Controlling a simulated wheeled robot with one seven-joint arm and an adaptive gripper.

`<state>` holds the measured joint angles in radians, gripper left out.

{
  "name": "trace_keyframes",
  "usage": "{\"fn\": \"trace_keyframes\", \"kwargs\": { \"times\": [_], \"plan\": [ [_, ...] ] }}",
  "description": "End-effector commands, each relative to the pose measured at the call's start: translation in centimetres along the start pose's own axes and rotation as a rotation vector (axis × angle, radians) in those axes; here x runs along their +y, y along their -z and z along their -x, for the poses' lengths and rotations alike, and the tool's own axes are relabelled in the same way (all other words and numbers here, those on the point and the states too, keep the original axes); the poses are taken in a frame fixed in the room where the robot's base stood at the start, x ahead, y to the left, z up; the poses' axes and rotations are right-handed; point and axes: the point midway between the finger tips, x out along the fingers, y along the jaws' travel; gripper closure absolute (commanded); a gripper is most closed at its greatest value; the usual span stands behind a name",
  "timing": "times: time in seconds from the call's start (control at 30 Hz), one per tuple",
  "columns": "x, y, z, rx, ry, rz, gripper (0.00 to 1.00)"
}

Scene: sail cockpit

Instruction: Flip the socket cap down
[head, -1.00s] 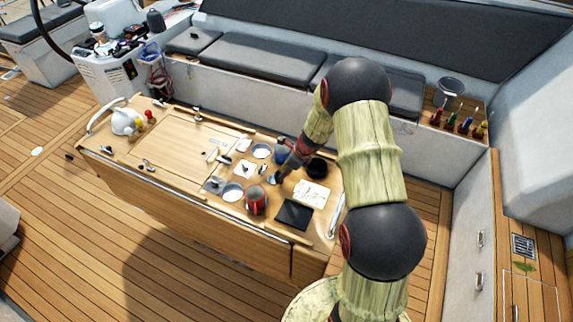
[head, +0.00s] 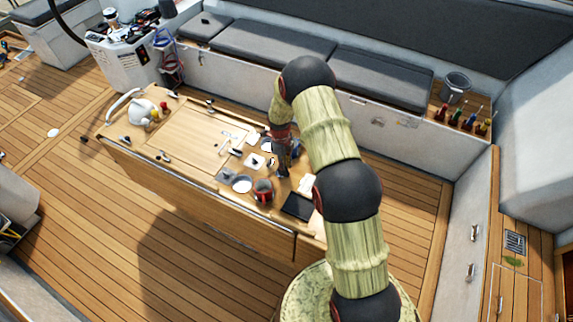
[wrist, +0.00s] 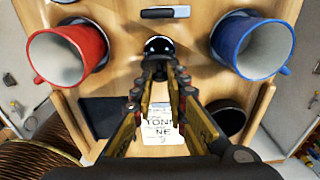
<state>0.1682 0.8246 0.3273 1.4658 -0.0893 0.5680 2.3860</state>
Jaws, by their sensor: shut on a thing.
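In the wrist view a small, dark, round, shiny piece, which looks like the socket cap (wrist: 158,46), sits on the wooden table top between two mugs. My gripper (wrist: 159,68) has its fingertips together at the near edge of this piece and is shut on it. The fingers hide its lower part, so its hinge and exact tilt cannot be told. In the head view my gripper (head: 284,172) points down onto the right part of the table, and the cap cannot be made out there.
A red mug (wrist: 68,55) stands left of the cap and a blue mug (wrist: 252,47) right. A printed paper (wrist: 160,128) lies below the fingers, with a black bowl (wrist: 228,118) beside it. In the head view, a black tablet-like square (head: 297,206) and a white kettle (head: 143,110) rest on the table.

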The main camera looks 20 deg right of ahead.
Motion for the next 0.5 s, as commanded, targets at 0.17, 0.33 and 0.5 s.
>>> {"fn": "trace_keyframes", "kwargs": {
  "times": [0.17,0.33,0.5],
  "plan": [
    [-0.1,-1.3,-1.0,0.122,0.003,0.004,1.0],
    [0.0,-2.1,-1.6,0.252,0.003,0.001,1.0],
    [0.0,-2.7,-1.8,0.359,0.002,0.0,1.0]
  ]
}}
